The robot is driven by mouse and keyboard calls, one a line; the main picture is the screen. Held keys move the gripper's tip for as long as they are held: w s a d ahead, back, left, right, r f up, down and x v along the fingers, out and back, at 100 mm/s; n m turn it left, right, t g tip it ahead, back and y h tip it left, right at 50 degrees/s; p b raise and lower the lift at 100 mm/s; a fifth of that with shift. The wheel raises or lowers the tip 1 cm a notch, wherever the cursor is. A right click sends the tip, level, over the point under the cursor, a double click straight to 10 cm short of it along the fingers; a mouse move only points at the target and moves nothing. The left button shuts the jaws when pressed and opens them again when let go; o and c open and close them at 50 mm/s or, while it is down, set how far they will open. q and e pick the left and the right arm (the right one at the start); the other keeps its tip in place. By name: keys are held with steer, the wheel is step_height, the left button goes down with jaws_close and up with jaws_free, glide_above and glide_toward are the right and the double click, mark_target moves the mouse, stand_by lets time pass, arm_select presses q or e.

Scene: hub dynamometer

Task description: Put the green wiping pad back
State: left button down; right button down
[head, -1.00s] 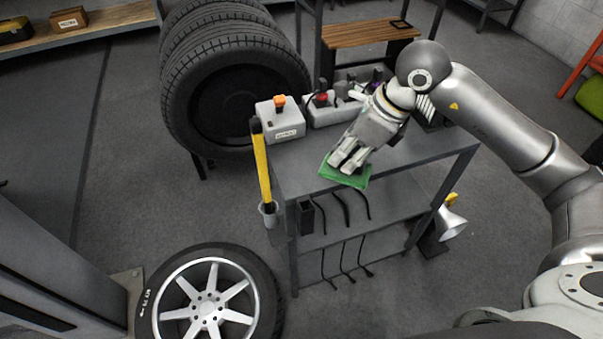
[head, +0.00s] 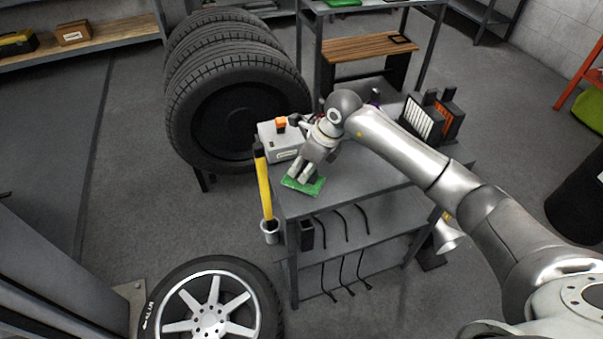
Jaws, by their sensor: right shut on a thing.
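The green wiping pad (head: 301,187) is a flat green piece at the front left of the grey cart's top shelf (head: 365,185). My right gripper (head: 303,177) is shut on the pad from above, its fingers pointing down. Whether the pad touches the shelf or is just above it I cannot tell. My left gripper is not in view.
A grey box with an orange top (head: 283,143) stands just behind the pad. A yellow-handled tool (head: 264,190) hangs at the cart's left side. Black and orange holders (head: 428,117) stand at the back right. Tires (head: 235,105) stand left; a wheel (head: 208,310) lies in front. The shelf's middle is clear.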

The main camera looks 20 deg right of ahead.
steer(key=shift+w+a+f, duration=0.1)
steer(key=shift+w+f, duration=0.1)
steer(key=shift+f, duration=0.05)
step_height(320, 180, down, 2)
steer(key=shift+f+p, duration=0.1)
steer(key=shift+p, duration=0.65)
steer(key=shift+f, duration=0.5)
steer(key=shift+f, duration=0.1)
steer(key=c, duration=1.3)
jaws_free()
